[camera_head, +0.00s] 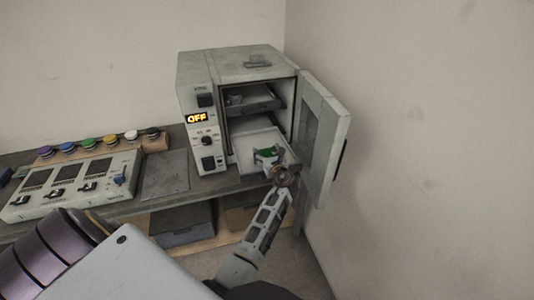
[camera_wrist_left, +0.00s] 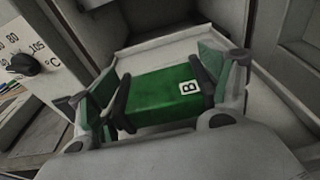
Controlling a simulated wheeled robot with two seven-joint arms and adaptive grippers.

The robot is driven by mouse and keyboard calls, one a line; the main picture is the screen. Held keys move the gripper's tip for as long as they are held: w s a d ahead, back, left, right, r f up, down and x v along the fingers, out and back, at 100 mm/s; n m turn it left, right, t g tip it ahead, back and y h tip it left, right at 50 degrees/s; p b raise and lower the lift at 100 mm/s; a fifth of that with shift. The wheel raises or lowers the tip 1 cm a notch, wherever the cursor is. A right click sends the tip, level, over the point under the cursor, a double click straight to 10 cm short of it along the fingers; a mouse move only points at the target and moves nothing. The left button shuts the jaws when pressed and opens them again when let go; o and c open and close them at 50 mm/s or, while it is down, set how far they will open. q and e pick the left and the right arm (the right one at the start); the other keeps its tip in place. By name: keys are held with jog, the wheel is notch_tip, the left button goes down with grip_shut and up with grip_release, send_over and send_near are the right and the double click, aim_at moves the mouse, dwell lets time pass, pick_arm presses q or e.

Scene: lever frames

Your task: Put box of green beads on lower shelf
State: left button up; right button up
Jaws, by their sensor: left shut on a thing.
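The green box (camera_wrist_left: 158,92) carries a white label with the letter B; I cannot make out beads. My left gripper (camera_wrist_left: 166,94) is shut on it, with a dark-edged finger pad against each end. In the head view, the green box (camera_head: 265,153) shows small at the tip of my left gripper (camera_head: 271,160), over the lower shelf. The lower shelf (camera_head: 247,163) is a light tray slid partly out of the open oven (camera_head: 190,68). The wrist view shows the tray (camera_wrist_left: 150,42) beneath and behind the box. Whether the box touches the tray is unclear. My right gripper is out of view.
The upper shelf (camera_head: 262,104) sits inside the oven above the lower one. The oven door (camera_head: 322,135) stands open at the right, close to my left arm. The oven display reads OFF. A control panel (camera_head: 72,186) and several coloured-lid jars (camera_head: 88,143) stand left on the bench.

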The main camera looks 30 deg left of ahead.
aim_at(269, 155)
pick_arm(q)
jog(key=shift+f, duration=0.55)
jog(key=o, duration=1.1)
jog(key=shift+f, duration=0.1)
jog(key=shift+w+r, duration=0.1)
jog(key=shift+r, duration=0.35)
jog(key=shift+d+r, duration=0.1)
jog(key=shift+r, duration=0.1)
jog(key=p+v, duration=0.1)
jog(key=v, duration=0.1)
jog(key=shift+s+d+r, duration=0.1)
jog(key=shift+s+r, duration=0.1)
jog(key=shift+s, duration=0.1)
jog(key=shift+p+v, duration=0.9)
jog(key=shift+v, duration=0.15)
jog(key=shift+p+v, duration=0.6)
jog(key=shift+v, duration=0.8)
